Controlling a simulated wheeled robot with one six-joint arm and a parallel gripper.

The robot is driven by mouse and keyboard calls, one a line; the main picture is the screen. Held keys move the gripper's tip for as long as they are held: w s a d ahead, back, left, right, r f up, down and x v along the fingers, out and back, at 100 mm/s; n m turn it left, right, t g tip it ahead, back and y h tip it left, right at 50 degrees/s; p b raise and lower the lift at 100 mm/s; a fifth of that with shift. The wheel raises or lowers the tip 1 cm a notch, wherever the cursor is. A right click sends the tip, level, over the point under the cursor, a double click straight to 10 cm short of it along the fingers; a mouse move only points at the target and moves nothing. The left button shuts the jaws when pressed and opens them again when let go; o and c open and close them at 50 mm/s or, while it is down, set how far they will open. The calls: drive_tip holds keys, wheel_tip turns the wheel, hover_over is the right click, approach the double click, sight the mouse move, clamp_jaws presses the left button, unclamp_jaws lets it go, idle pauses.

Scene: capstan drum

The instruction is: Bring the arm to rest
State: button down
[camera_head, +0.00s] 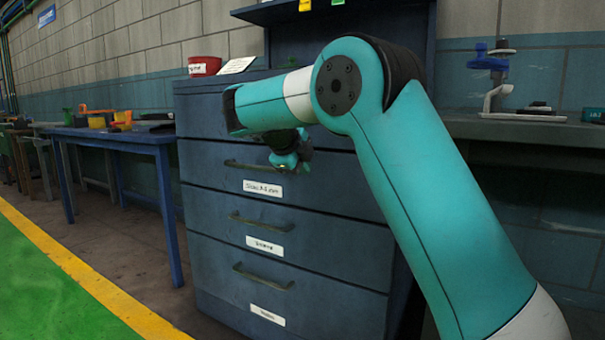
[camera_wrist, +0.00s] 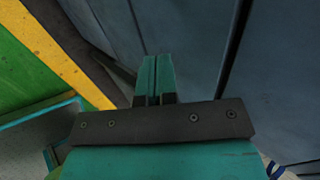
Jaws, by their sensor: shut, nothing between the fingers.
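My teal arm (camera_head: 430,200) rises from the lower right of the head view, bends at a high elbow and reaches left in front of a dark blue drawer cabinet (camera_head: 215,205). My gripper (camera_wrist: 158,62) shows in the wrist view with its two teal fingers side by side, shut and empty. In the head view the wrist end (camera_head: 288,155) hangs below the forearm, before the upper drawers; its fingertips are too small to make out there. The cabinet front also fills the right of the wrist view (camera_wrist: 275,80), apart from the fingers as far as I can tell.
The drawers look closed, with bar handles and white labels. A red pot (camera_head: 204,66) stands on the cabinet top. A blue table (camera_head: 110,136) with several items stands at left, a grey bench (camera_head: 520,130) at right. The floor beyond the yellow line (camera_head: 75,265) is clear.

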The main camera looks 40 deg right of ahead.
drive_tip(key=s+a+r+n+t+y+p, duration=0.1)
drive_tip(key=s+a+r+n+y+p, duration=0.15)
drive_tip(key=a+n, duration=0.35)
drive_tip(key=s+a+r+n+y+p, duration=0.1)
drive_tip(key=s+a+n+y+p, duration=0.15)
drive_tip(key=a+n, duration=0.3)
drive_tip(key=s+a+f+n+g+y+p, duration=0.1)
drive_tip(key=s+a+f+n+y, duration=0.1)
drive_tip(key=s+a+n, duration=0.55)
drive_tip(key=s+a+f+n+g+y+p, duration=0.1)
drive_tip(key=s+a+f+n+g+y, duration=0.15)
drive_tip(key=s+n, duration=0.85)
drive_tip(key=s+a+f+n+g+y+p, duration=0.1)
drive_tip(key=s+a+n+y+p, duration=0.15)
drive_tip(key=s+a+n, duration=0.6)
drive_tip(key=s+d+r+p, duration=0.1)
drive_tip(key=r+p, duration=1.7)
drive_tip(key=s+d+r+p, duration=0.1)
drive_tip(key=s+r+p, duration=0.1)
drive_tip(key=r+p, duration=1.7)
drive_tip(key=shift+s+r+y, duration=0.25)
drive_tip(key=shift+r+y, duration=0.05)
drive_tip(key=shift+y, duration=0.1)
drive_tip(key=shift+d, duration=0.1)
